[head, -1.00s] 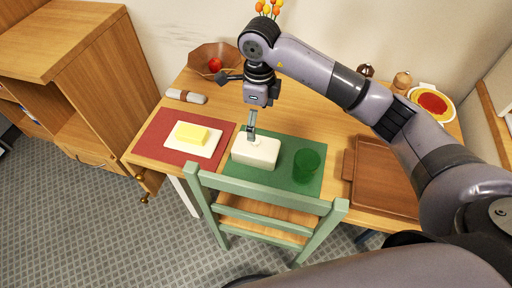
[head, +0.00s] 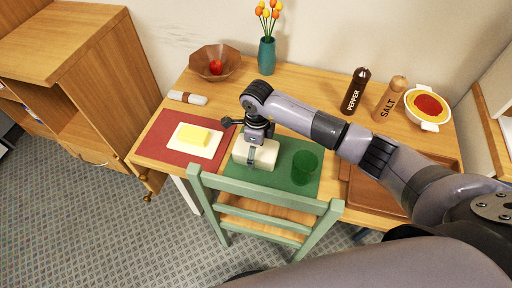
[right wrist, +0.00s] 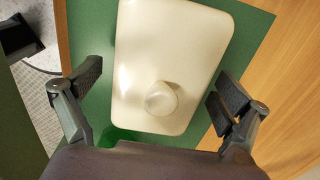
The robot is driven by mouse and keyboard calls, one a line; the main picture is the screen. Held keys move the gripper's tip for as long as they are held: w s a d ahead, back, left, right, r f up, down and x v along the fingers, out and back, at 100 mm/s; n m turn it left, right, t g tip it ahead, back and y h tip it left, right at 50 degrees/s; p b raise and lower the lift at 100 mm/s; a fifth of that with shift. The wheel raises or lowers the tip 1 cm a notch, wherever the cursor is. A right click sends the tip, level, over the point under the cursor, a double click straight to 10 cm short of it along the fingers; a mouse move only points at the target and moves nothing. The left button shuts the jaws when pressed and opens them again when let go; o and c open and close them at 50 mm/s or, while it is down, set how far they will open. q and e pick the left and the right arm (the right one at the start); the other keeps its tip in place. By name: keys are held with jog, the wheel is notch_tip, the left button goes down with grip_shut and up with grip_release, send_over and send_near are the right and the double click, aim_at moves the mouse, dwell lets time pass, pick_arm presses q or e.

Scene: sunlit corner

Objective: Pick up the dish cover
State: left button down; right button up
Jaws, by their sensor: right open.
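The dish cover (head: 267,156) is a white, rounded rectangular lid with a round knob on top. It sits on the green placemat (head: 284,178) in the middle of the table. In the right wrist view, the cover (right wrist: 170,45) lies below the camera with its knob (right wrist: 161,98) in clear sight. My right gripper (head: 252,158) is just above the cover and hides part of it in the head view. Its fingers (right wrist: 160,84) are open and empty, one on each side of the cover's outline. I cannot tell if they touch it. My left gripper is not in view.
A green glass (head: 305,167) stands just right of the cover. A yellow butter block (head: 194,136) on a white dish lies on the red placemat (head: 159,146) to the left. A green chair (head: 262,192) stands at the front edge. A brown tray (head: 376,190) is at right.

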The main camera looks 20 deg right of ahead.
jog(key=shift+c, duration=0.6)
jog(key=c, duration=1.3)
